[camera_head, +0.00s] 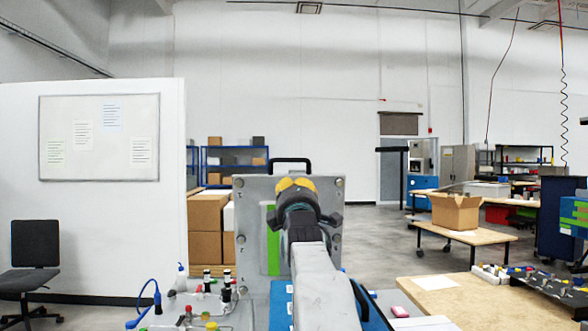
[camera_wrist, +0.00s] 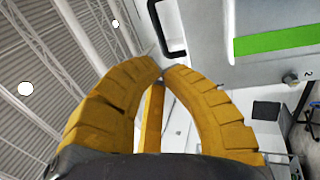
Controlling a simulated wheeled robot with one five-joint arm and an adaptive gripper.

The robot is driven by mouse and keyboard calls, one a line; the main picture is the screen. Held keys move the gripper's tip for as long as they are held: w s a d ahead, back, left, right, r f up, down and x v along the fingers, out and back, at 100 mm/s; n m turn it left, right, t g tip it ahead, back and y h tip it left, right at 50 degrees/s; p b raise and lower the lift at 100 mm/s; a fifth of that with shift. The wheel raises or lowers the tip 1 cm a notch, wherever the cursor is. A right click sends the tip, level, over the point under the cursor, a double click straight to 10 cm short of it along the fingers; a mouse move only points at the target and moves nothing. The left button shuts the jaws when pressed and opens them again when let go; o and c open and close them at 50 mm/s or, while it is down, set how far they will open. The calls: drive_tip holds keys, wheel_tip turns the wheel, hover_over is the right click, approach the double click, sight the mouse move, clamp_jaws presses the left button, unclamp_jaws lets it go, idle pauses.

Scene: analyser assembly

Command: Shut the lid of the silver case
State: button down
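The silver case's lid (camera_head: 250,193) stands upright in the head view, a grey panel with corner bolts, a green strip (camera_head: 271,250) and a black handle (camera_head: 290,161) on top. My gripper (camera_head: 296,184) is in front of the lid's upper middle, below the handle; whether it touches the lid is unclear. In the wrist view, the yellow fingertips of my gripper (camera_wrist: 162,74) meet with nothing visible between them. The handle (camera_wrist: 157,28) lies just beyond the tips, and the lid (camera_wrist: 216,62) extends to the right. My arm hides most of the case's lower part.
Small fittings and a blue cable (camera_head: 148,298) lie left of the case. Cardboard boxes (camera_head: 206,215) stand behind. A chair (camera_head: 35,258) is far left.

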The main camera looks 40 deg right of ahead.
drive_tip(key=d+r, duration=0.1)
drive_tip(key=p, duration=0.9)
approach(294, 160)
drive_tip(key=r+x, duration=0.1)
drive_tip(key=x, duration=0.3)
drive_tip(key=shift+w+d+r+h+p, duration=0.2)
drive_tip(key=shift+w+d+p, duration=0.45)
drive_tip(key=shift+p, duration=0.45)
drive_tip(key=shift+w+d+r+h+p, duration=0.1)
drive_tip(key=shift+w+d+r+p, duration=0.25)
drive_tip(key=shift+w+p, duration=0.6)
drive_tip(key=shift+s+d+f, duration=0.1)
